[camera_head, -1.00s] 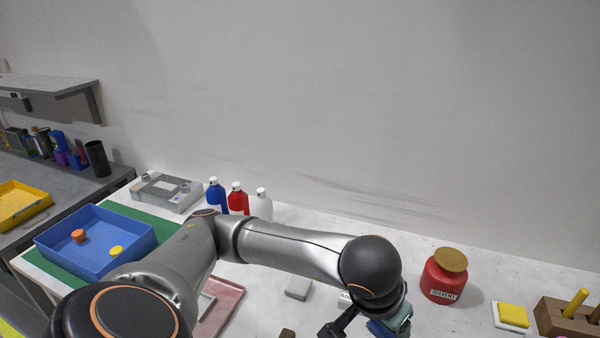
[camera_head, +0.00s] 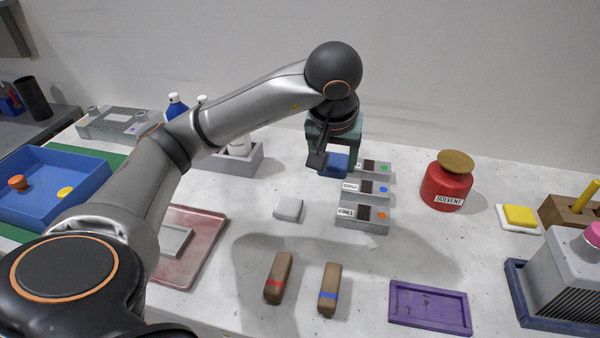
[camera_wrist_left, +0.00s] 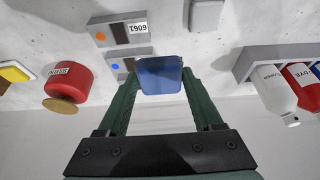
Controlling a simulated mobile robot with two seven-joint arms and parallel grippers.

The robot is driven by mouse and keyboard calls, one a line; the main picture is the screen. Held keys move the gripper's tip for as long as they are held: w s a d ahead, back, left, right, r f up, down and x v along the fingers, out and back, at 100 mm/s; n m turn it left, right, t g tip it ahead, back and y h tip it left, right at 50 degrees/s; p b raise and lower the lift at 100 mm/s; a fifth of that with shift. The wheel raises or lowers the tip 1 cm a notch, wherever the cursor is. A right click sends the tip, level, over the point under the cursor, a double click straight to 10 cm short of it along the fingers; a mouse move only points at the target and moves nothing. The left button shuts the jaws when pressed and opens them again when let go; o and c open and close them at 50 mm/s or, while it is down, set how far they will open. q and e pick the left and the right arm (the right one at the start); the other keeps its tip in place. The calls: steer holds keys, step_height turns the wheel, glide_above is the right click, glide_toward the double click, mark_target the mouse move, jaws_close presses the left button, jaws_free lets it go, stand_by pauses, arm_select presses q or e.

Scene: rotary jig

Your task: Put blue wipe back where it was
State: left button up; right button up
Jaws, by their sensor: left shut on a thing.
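My left gripper (camera_head: 331,160) is shut on the blue wipe (camera_head: 337,165) and holds it above the table near the back. In the left wrist view the wipe (camera_wrist_left: 160,76) sits between the two green fingers (camera_wrist_left: 158,85). A small pale grey square pad (camera_head: 289,208) lies on the table below and left of the gripper. A yellow wipe (camera_head: 519,215) rests on a white pad at the right. My right gripper is not in view.
Grey labelled blocks (camera_head: 362,218) with coloured dots stand just below the held wipe. A red solvent can (camera_head: 446,188) is to their right. Two brown banded handles (camera_head: 279,278), a purple tray (camera_head: 429,308) and a pink tray (camera_head: 205,246) lie in front. A blue bin (camera_head: 60,208) is at left.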

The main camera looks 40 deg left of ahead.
arm_select(q)
steer(key=w+a+f+b, duration=0.2)
steer(key=w+a+f, duration=0.15)
steer(key=a, duration=0.45)
glide_above(301, 179)
steer(key=s+d, duration=0.1)
steer(key=s, duration=0.1)
steer(key=f, duration=0.5)
steer(key=shift+w+d+f, duration=0.1)
steer(key=shift+w+f, duration=0.1)
steer(key=shift+w+a+f+b, duration=0.1)
steer(key=shift+a+f+b, duration=0.1)
steer(key=shift+f, duration=0.75)
steer(key=shift+w+a+f+b, duration=0.1)
steer(key=shift+a+f+b, duration=0.05)
steer(key=shift+f, duration=0.8)
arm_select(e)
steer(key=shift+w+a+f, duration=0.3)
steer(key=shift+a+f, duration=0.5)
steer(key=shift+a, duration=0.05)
arm_select(q)
steer(key=shift+s, duration=0.1)
steer(key=shift+f, duration=0.2)
steer(key=o, duration=1.3)
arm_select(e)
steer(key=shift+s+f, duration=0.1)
